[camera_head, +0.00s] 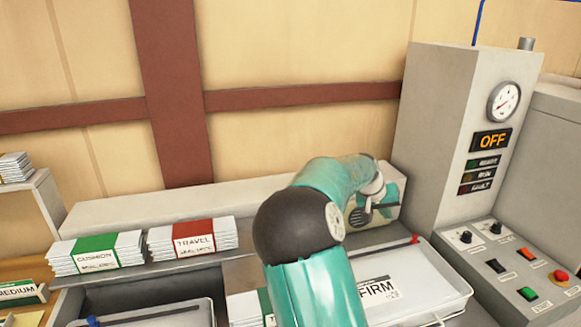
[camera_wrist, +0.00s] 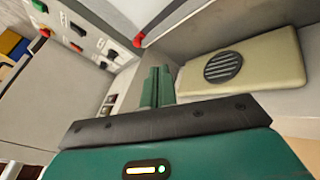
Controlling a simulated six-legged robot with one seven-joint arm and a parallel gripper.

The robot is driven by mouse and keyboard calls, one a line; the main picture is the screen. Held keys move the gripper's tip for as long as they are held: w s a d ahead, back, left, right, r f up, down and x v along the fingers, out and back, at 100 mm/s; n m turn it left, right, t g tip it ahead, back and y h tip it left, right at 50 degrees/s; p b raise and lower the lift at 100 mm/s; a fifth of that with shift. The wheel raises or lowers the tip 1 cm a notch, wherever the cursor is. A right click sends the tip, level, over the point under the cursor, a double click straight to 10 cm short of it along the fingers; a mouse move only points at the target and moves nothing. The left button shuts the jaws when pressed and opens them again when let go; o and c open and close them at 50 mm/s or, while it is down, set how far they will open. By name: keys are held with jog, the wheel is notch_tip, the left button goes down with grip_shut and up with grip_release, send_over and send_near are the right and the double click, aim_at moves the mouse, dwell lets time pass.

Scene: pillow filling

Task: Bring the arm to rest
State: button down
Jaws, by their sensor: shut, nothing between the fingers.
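My teal arm (camera_head: 311,240) reaches up from the bottom of the head view and bends right at a dark round joint. Its far end is beside the grey machine cabinet, in front of a pale box with a round dark grille (camera_head: 358,216). The arm partly hides this box, and my fingertips are hard to make out there. In the wrist view my gripper (camera_wrist: 157,82) shows its green fingers together, with nothing between them. The grille box (camera_wrist: 245,72) is to their right in that view.
The machine cabinet (camera_head: 446,130) shows an OFF display (camera_head: 491,140); a button panel (camera_head: 515,268) is below. A white tray (camera_head: 430,287) holding a FIRM packet (camera_head: 392,288) lies right of the arm. CUSHION (camera_head: 97,254) and TRAVEL (camera_head: 193,239) stacks are on the left ledge.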

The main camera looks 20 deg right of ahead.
jog(key=shift+s, duration=0.1)
jog(key=s+a+r+n+t+y, duration=0.1)
jog(key=s+a, duration=0.4)
jog(key=a, duration=0.5)
jog(key=s+a+r+n+t+y, duration=0.1)
jog(key=s+a+r+y, duration=0.3)
jog(key=a, duration=0.7)
jog(key=s+a+r+n+t+y, duration=0.2)
jog(key=s+a, duration=0.5)
jog(key=a, duration=0.4)
jog(key=shift+r+n, duration=0.2)
jog(key=shift+n, duration=0.4)
jog(key=s+a+n+t, duration=0.1)
jog(key=s+a+n, duration=0.1)
jog(key=s+a, duration=0.5)
jog(key=shift+s+a+f+n, duration=0.15)
jog(key=shift+s+f+n, duration=0.2)
jog(key=shift+s, duration=0.45)
